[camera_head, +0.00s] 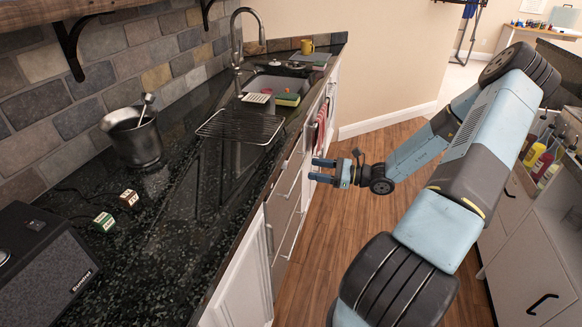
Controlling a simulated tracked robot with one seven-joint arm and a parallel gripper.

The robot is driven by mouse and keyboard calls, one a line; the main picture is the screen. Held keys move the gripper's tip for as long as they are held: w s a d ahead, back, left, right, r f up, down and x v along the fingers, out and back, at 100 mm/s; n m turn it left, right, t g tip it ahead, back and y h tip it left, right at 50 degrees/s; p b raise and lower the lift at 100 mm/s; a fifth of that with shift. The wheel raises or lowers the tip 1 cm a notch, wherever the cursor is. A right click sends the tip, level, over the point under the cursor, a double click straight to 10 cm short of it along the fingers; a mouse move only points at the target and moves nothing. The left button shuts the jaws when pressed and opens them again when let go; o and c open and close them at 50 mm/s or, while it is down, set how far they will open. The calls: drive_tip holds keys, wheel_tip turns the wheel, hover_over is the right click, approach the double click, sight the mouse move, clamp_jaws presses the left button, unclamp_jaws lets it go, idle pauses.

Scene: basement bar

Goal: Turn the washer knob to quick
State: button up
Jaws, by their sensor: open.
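No washer knob can be made out in the head view. My gripper (313,169) is open and empty, with its two fingers pointing left toward the cabinet fronts under the dark counter. It is in the aisle over the wood floor, near the counter's front edge. A grey panelled front (284,207) with long handles is set below the counter, left of and below my gripper. It is seen at a steep angle, so I cannot tell whether it is a washer.
The black stone counter (185,255) holds a metal bucket (133,140), a wire rack (240,127), a speaker (45,270) and small boxes. Red towels (320,125) hang at the front. A white cabinet (535,250) with bottles stands right. The wood floor (315,260) between is clear.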

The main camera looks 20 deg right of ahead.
sight(285, 165)
drive_tip(key=x, duration=0.8)
drive_tip(key=shift+w+a, duration=0.25)
drive_tip(key=shift+a, duration=0.1)
drive_tip(key=shift+c, duration=0.4)
drive_tip(key=c, duration=1)
drive_tip(key=shift+n, duration=0.3)
drive_tip(key=o, duration=0.7)
drive_tip(key=shift+w, duration=0.1)
drive_tip(key=o, duration=0.4)
